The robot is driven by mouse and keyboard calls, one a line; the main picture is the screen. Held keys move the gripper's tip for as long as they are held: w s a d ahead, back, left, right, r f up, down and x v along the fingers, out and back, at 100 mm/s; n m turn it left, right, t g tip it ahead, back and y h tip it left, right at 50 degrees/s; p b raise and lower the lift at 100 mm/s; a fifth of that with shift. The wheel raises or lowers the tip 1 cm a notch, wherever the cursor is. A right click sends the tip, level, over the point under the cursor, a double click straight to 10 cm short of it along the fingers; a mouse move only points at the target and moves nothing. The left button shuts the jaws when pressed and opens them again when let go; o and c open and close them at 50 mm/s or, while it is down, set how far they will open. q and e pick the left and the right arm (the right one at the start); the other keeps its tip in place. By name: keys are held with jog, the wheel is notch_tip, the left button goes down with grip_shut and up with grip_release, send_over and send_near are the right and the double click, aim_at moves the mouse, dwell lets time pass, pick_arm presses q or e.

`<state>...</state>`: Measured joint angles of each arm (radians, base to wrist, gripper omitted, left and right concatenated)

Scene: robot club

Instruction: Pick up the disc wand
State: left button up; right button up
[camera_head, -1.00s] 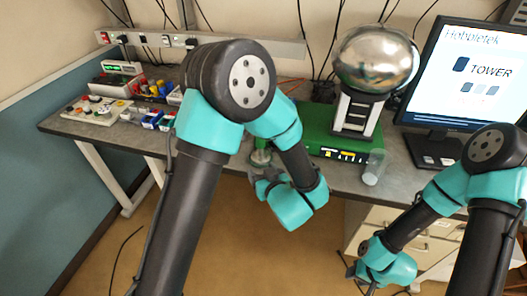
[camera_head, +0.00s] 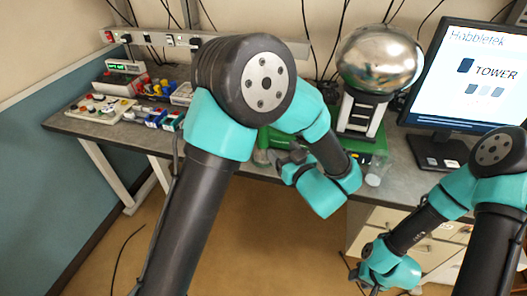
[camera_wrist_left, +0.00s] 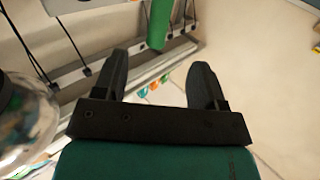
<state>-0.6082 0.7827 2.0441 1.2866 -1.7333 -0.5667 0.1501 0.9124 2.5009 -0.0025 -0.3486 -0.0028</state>
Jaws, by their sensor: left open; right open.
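I cannot make out the disc wand for certain. A small round shiny piece (camera_head: 262,157) shows at the table's front edge, beside my left gripper (camera_head: 282,164), and may be part of it. My left gripper is open, its fingers apart and empty in the left wrist view (camera_wrist_left: 165,82). A green piece (camera_wrist_left: 158,25) shows beyond the fingers there; I cannot tell what it is. My right gripper (camera_head: 362,272) is open, low in front of the drawers, away from the tabletop.
A large shiny metal dome (camera_head: 380,60) on a stand rises at the back of the table. A clear cup (camera_head: 376,170) stands near the front edge. A monitor (camera_head: 480,75) is at the right. Coloured parts and boards (camera_head: 100,108) crowd the table's left end.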

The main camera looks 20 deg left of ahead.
aim_at(266, 132)
pick_arm(q)
jog(key=x, duration=0.8)
jog(key=shift+w+a, duration=0.25)
jog(key=x, duration=0.5)
jog(key=shift+a, duration=0.1)
grip_shut()
dwell(0.7)
